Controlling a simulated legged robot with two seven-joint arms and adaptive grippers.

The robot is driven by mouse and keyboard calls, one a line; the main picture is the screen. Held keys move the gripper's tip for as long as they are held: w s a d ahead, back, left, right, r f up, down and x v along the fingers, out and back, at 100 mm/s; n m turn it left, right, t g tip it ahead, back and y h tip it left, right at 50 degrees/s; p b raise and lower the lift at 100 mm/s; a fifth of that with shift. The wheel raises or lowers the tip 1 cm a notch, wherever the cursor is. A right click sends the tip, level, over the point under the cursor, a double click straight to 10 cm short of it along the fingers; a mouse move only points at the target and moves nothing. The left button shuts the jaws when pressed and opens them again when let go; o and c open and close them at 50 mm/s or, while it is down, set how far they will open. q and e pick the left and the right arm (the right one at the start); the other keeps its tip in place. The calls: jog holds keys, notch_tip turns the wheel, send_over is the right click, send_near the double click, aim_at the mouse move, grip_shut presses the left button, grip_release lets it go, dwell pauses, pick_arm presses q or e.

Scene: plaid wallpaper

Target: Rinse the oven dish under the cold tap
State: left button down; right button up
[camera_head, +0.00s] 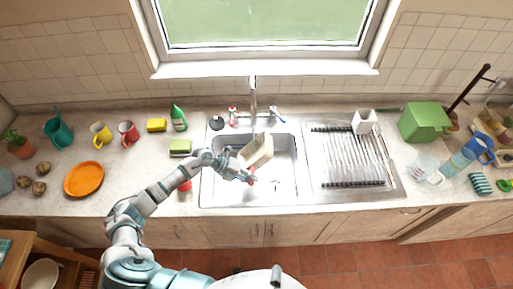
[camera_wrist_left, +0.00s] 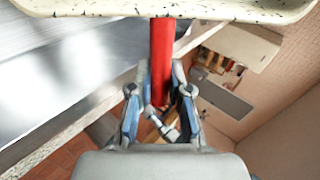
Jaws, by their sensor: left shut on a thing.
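The oven dish (camera_head: 258,150) is cream and tilted, held inside the sink (camera_head: 280,190) beneath the chrome tap (camera_head: 253,95). The tap has a red handle (camera_head: 232,115) on the left and a blue handle (camera_head: 275,113) on the right. My left gripper (camera_head: 248,177) is shut on the dish's red grip. In the left wrist view, the red grip (camera_wrist_left: 161,60) runs between the fingers (camera_wrist_left: 160,105) up to the dish's speckled rim (camera_wrist_left: 200,10). I cannot tell whether water is running. My right gripper is not in view.
A ribbed drainboard (camera_head: 350,155) lies right of the sink, with a white container (camera_head: 364,121) at its back. A green box (camera_head: 424,121) is further right.

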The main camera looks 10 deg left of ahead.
pick_arm(q)
jog(key=shift+s+d+p, duration=0.2)
jog(key=shift+s+p, duration=0.6)
jog(key=shift+s, duration=0.35)
jog(key=shift+s+d+p, duration=0.15)
jog(key=shift+s+p, duration=0.6)
jog(key=shift+s, duration=0.4)
jog(key=shift+s+r, duration=1.5)
jog(key=shift+r, duration=1.55)
jog(key=s+d, duration=0.1)
jog(key=s, duration=0.9)
jog(key=shift+d, duration=0.4)
